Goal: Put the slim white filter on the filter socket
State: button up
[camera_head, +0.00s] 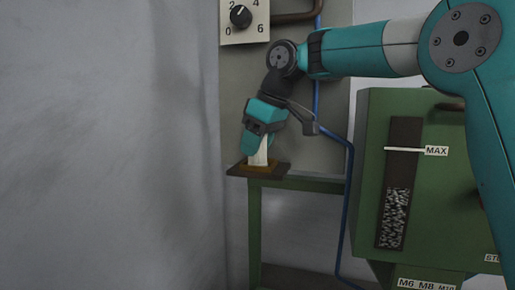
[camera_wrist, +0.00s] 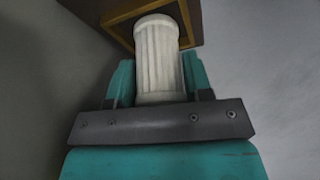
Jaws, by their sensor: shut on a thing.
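The slim white filter (camera_wrist: 158,58) is a ribbed white cylinder held between the teal fingers of my gripper (camera_wrist: 160,85) in the wrist view. In the head view the filter (camera_head: 259,152) stands roughly upright below my gripper (camera_head: 258,140), its lower end at a small brown square with an orange-brown rim, which looks like the filter socket (camera_head: 246,168). The socket's frame also shows in the wrist view (camera_wrist: 118,18), around the far end of the filter. I cannot tell whether the filter is seated in it or just above it.
The socket sits at the left end of a narrow green stand (camera_head: 315,184). A green machine with a MAX level window (camera_head: 398,185) stands to the right. A blue pipe (camera_head: 347,200) runs between them. A dial panel (camera_head: 243,18) is above, and a grey wall (camera_head: 110,140) is at left.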

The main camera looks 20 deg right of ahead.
jog(key=shift+f, duration=0.15)
jog(key=o, duration=0.9)
jog(key=shift+r, duration=0.3)
jog(key=p+v, duration=0.6)
jog(key=v, duration=0.6)
jog(key=shift+f, duration=0.1)
